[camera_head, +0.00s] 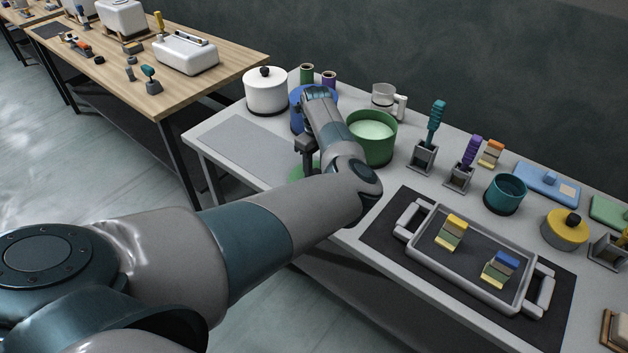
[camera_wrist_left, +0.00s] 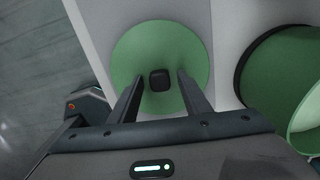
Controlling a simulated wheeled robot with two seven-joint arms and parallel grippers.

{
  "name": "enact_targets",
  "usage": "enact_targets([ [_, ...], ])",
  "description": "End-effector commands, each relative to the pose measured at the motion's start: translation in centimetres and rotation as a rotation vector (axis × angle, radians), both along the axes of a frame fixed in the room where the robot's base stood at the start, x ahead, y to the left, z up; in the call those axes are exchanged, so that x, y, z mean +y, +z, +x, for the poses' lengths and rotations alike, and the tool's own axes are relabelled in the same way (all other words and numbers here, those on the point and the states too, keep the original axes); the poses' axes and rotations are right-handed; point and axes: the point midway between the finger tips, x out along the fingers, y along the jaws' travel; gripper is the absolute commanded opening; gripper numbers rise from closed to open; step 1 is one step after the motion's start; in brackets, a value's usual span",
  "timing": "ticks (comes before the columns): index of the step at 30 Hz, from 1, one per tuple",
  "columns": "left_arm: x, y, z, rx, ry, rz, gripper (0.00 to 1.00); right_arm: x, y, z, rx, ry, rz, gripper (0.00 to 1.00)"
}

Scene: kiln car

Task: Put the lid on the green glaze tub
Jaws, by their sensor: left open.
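The green lid (camera_wrist_left: 160,45) with a dark square knob (camera_wrist_left: 159,82) lies on the pale table in the left wrist view. In the head view only a sliver of the lid (camera_head: 296,174) shows, the rest hidden by my arm. The green glaze tub (camera_head: 375,150) stands uncovered just right of it, with pale green glaze inside; its side also shows in the left wrist view (camera_wrist_left: 275,75). My left gripper (camera_wrist_left: 160,85) is open over the lid, with its fingers on either side of the knob. Whether they touch the knob cannot be told. My right gripper is out of view.
A blue tub (camera_head: 297,120) stands behind my left wrist and a white lidded pot (camera_head: 266,92) is at the far left. A grey tray (camera_head: 462,266) with test pieces lies in front right.

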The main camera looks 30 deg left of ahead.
Motion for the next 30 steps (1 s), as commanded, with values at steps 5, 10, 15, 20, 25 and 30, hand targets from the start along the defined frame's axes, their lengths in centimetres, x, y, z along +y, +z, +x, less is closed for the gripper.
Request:
enact_targets([
  [5, 0.0, -0.06, 0.01, 0.0, 0.0, 0.0, 0.44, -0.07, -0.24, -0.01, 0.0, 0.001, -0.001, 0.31],
  [10, 0.0, -0.06, -0.01, 0.0, 0.001, 0.001, 0.44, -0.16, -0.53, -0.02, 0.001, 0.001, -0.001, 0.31],
  [15, 0.0, 0.0, -0.03, 0.0, 0.0, 0.0, 0.44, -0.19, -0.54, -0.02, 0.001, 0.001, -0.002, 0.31],
  [20, 0.0, 0.0, -0.03, 0.0, 0.0, 0.0, 0.44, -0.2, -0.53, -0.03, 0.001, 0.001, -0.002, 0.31],
  [25, 0.0, 0.0, -0.03, 0.0, 0.0, 0.0, 0.44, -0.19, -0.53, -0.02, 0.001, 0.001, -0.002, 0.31],
  [30, 0.0, -0.05, -0.02, 0.0, 0.0, 0.0, 0.44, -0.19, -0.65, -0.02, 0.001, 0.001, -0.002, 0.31],
])
